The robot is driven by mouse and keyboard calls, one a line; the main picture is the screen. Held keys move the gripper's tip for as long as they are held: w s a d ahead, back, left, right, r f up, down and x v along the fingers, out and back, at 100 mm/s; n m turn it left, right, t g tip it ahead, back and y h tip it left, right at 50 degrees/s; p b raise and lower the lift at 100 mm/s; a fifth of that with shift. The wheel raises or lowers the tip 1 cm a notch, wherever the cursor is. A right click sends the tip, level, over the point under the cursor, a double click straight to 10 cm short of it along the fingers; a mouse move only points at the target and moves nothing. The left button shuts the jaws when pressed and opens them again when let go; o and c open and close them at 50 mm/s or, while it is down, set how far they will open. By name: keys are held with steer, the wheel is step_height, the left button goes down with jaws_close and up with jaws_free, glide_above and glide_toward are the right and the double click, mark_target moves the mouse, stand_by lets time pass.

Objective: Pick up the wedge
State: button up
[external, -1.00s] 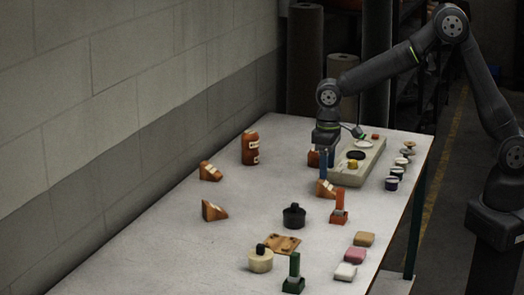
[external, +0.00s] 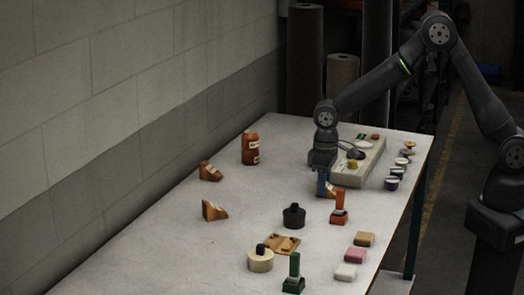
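An orange-brown wedge (external: 331,190) with a pale patch lies on the table just left of the grey-beige press base. My gripper (external: 322,186) points straight down at this wedge. I cannot tell whether the fingers are open or touch the wedge. Two more wedges lie apart to the left, an upper one (external: 210,172) and a lower one (external: 214,210).
An orange-brown labelled jar (external: 250,148) stands further back. An orange stand (external: 339,207) and a black lidded pot (external: 294,216) are close in front of my gripper. The press base (external: 372,163) and small cups (external: 392,183) are to the right. The table's left part is clear.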

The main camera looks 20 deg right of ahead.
steer(key=c, duration=0.3)
